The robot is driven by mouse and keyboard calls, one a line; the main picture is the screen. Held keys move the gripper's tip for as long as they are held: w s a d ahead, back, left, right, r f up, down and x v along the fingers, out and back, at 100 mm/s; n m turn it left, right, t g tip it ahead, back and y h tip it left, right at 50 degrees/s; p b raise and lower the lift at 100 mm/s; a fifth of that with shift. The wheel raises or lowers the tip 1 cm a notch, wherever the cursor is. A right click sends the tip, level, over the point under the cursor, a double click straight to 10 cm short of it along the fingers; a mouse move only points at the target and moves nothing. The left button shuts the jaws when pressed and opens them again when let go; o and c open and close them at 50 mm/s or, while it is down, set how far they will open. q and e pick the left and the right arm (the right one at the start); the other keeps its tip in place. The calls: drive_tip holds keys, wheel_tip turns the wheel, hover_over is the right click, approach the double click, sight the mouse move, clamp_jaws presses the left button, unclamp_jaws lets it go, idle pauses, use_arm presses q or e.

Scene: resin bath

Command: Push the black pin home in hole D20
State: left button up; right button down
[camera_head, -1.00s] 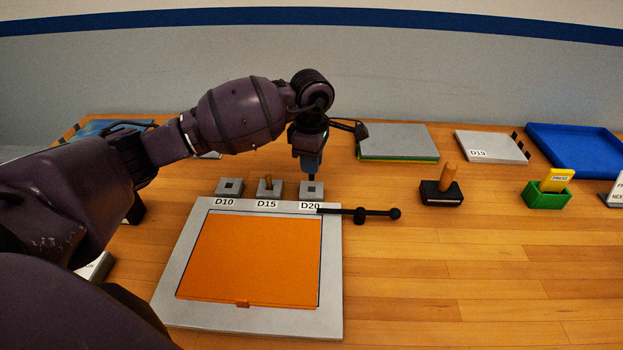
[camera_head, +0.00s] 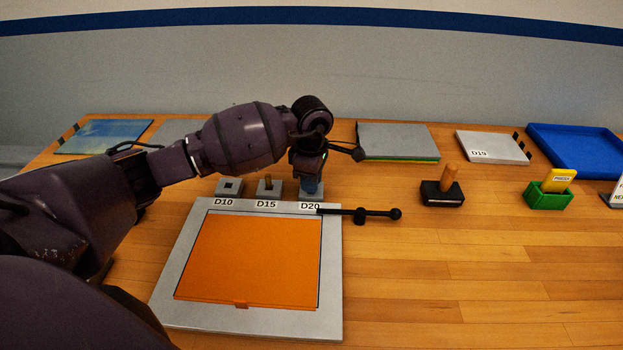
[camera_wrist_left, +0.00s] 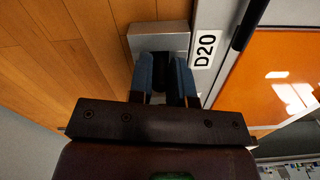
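My left gripper (camera_head: 311,190) points down at the small grey D20 block, behind the grey frame with the orange panel. In the left wrist view its two blue fingers (camera_wrist_left: 163,80) stand on either side of the dark pin (camera_wrist_left: 162,72) and look shut on it. The grey D20 block (camera_wrist_left: 158,27) shows just beyond the fingertips, with its D20 label (camera_wrist_left: 205,50) beside it. The hole and the pin's lower end are hidden, so how deep the pin sits cannot be told. My right gripper is not in view.
The D10 block (camera_head: 229,187) has an open hole, and the D15 block (camera_head: 262,191) holds a brown peg. A black rod (camera_head: 375,213) sticks out right of the D20 label. A black holder (camera_head: 441,197) with a wooden peg stands right. The table's right front is clear.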

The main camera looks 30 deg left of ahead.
use_arm(q)
drive_tip(key=o, duration=0.3)
drive_tip(key=shift+o, duration=0.2)
drive_tip(key=shift+r, duration=0.1)
wheel_tip(320, 180, up, 12)
drive_tip(key=shift+p, duration=0.3)
drive_tip(key=shift+r, duration=0.1)
idle(0.3)
